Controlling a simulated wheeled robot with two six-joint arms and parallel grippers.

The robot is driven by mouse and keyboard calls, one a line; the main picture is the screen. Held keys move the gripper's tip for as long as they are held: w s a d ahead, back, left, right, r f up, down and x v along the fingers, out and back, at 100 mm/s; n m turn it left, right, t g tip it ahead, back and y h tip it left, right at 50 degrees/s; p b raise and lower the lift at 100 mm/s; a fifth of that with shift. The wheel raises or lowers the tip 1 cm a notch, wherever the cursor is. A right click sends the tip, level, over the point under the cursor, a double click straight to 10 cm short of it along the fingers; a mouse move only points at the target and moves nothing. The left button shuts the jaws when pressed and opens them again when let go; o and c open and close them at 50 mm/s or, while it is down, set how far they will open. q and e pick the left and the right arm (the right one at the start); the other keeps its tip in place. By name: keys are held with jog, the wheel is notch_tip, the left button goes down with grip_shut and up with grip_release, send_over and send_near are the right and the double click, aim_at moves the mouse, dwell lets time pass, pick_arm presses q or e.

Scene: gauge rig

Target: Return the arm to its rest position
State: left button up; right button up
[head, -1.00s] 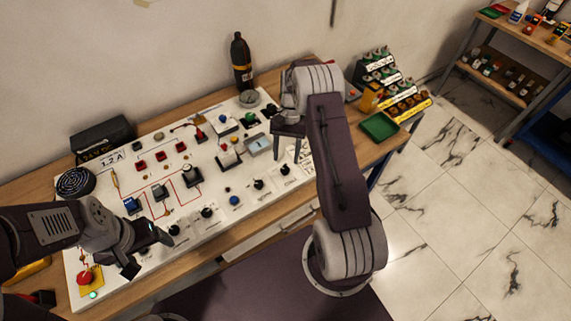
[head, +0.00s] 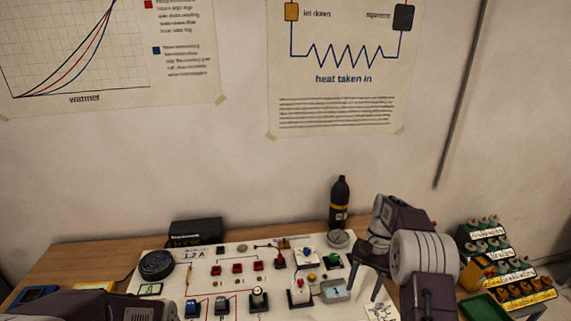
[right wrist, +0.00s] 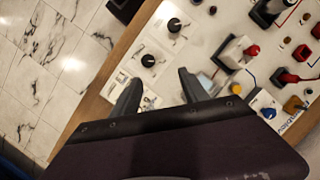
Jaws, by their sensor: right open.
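My right arm comes up at the right of the head view, and its open gripper (head: 366,282) hangs over the right end of the white rig board (head: 205,262). In the right wrist view the two fingers (right wrist: 158,92) are spread apart with nothing between them, above the board's printed corner. Black knobs (right wrist: 148,61) lie beyond the fingers on the board. My left arm shows only as a dark link at the lower left of the head view. The left gripper's fingers are not visible there.
A dark bottle (head: 339,203) stands behind the board. A black box (head: 195,232) and a round fan (head: 156,265) sit at the back left. A tiered rack (head: 508,262) and a green tray (head: 483,307) are at the right. Posters hang on the wall above.

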jog(key=s+a+r+n+t+h, duration=0.1)
jog(key=s+a+r+n, duration=0.15)
jog(key=s+a, duration=0.2)
jog(key=s+a+r+n, duration=0.1)
jog(key=s+a+r, duration=0.25)
jog(key=s, duration=0.25)
jog(key=s+f+n+t+h, duration=0.1)
jog(key=s+f+n+t, duration=0.1)
jog(key=s+f, duration=0.5)
jog(key=shift+s+a+n+t+b, duration=0.3)
jog(key=shift+s+n+t+b, duration=0.1)
jog(key=shift+n, duration=0.25)
jog(key=shift+s, duration=0.1)
